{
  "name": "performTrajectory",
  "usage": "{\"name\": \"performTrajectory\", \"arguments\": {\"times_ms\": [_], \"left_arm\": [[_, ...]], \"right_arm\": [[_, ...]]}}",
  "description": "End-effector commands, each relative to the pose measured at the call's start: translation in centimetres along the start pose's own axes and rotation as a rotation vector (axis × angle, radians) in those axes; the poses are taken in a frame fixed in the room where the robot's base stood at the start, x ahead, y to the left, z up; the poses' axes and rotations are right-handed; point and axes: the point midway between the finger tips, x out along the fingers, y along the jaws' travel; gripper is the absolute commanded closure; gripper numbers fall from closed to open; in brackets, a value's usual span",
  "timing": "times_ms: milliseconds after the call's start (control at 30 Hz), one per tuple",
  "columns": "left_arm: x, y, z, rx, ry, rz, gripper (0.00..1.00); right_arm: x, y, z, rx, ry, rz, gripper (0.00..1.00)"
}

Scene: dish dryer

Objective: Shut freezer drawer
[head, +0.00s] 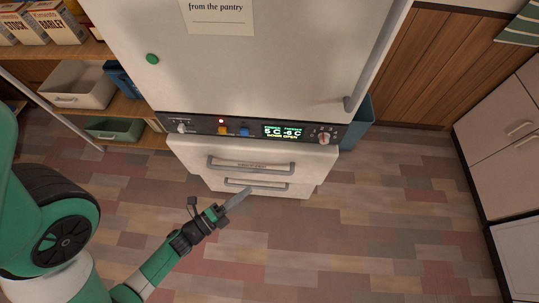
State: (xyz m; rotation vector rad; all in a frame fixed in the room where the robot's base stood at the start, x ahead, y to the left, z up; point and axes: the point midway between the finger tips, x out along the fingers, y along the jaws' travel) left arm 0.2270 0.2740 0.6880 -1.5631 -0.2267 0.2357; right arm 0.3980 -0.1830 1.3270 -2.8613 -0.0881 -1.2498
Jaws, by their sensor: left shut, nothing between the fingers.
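The white fridge-freezer (270,70) stands in the upper middle, with a control panel (205,125) across its lower part. Below the panel is the upper freezer drawer (190,155) with a grey bar handle (250,165). Under it is the lower drawer (300,191), with its own handle (256,184). The steep view from above does not show clearly how far either drawer stands out. My left gripper (238,199) is shut and empty, in front of the drawers and just below the lower handle in the picture. My right gripper is out of view.
Wooden shelves (95,50) with boxes and bins stand at the left of the fridge. A blue-grey bin (357,125) is at its right. White cabinets (505,125) line the right edge. The patchwork floor (360,230) in front is clear.

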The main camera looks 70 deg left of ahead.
Motion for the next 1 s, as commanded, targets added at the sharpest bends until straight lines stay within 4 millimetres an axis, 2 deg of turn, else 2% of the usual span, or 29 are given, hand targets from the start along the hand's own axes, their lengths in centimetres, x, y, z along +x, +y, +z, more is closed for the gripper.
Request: {"name": "performTrajectory", "arguments": {"times_ms": [167,333,667,733,800,1000], "left_arm": [[0.9,0.1,0.2,0.007,0.000,-0.010,1.00],[2.6,0.3,-0.2,0.001,0.011,-0.006,1.00],[10.0,0.0,0.0,0.002,0.003,-0.007,1.00],[10.8,-0.7,0.7,0.004,-0.007,-0.004,1.00],[11.4,-0.7,1.4,0.004,-0.008,-0.003,1.00],[12.8,-0.3,2.7,0.003,-0.003,-0.003,1.00]], "right_arm": [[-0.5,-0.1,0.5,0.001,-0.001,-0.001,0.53],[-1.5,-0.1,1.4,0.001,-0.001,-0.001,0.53],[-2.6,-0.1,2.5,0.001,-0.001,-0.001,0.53],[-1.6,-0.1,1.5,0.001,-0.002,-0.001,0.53],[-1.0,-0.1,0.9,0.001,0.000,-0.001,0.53],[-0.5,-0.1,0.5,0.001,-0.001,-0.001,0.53]]}}
